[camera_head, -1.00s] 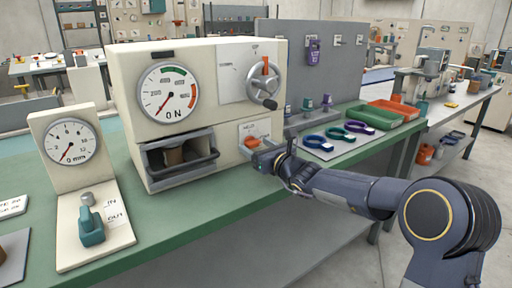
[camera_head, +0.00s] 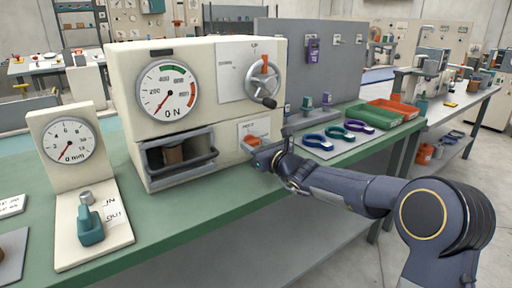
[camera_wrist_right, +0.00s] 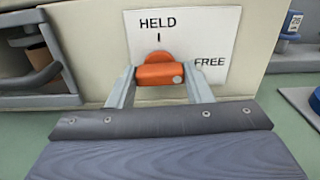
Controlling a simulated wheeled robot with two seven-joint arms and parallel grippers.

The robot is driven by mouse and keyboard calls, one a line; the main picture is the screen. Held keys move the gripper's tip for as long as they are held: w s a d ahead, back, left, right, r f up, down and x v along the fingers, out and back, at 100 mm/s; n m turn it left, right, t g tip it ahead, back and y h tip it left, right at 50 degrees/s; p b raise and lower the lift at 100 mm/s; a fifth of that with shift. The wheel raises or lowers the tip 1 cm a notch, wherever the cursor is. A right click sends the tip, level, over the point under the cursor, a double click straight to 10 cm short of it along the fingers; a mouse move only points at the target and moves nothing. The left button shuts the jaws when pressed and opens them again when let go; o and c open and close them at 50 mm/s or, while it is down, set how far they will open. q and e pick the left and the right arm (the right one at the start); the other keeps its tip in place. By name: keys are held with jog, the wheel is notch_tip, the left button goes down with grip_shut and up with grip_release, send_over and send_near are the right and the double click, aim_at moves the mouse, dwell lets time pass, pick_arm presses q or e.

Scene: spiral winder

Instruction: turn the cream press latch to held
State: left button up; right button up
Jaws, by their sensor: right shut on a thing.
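The cream press (camera_head: 215,105) stands on the green bench. Its orange latch (camera_head: 250,141) is low on the right of its front, on a white label (camera_wrist_right: 214,38) reading HELD at the top and FREE at the right. In the right wrist view the latch (camera_wrist_right: 160,73) sits between the two fingers of my right gripper (camera_wrist_right: 160,84), its round hub just below the HELD mark. My right gripper (camera_head: 262,150) is shut on the latch in the head view, hiding part of it. My left gripper is not in view.
A spoked handwheel (camera_head: 263,82) is above the latch, and an open drawer bay (camera_head: 180,155) is to its left. A dial gauge stand (camera_head: 75,150) is at the left. Coloured rings (camera_head: 338,133) and trays (camera_head: 385,113) lie at the right.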

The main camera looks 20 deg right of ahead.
jog(key=n+b, duration=0.1)
jog(key=b, duration=0.1)
jog(key=n+b, duration=0.4)
jog(key=shift+f+b, duration=0.25)
jog(key=shift+b, duration=0.05)
jog(key=shift+n+b, duration=0.8)
jog(key=shift+n, duration=0.2)
jog(key=n+b, duration=0.3)
jog(key=n, duration=0.2)
jog(key=shift+r, duration=0.1)
jog(key=n+b, duration=0.2)
jog(key=n, duration=0.3)
jog(key=shift+r+b, duration=0.1)
jog(key=shift+b, duration=0.2)
jog(key=shift+n, duration=0.4)
jog(key=o, duration=1)
jog(key=shift+s, duration=0.1)
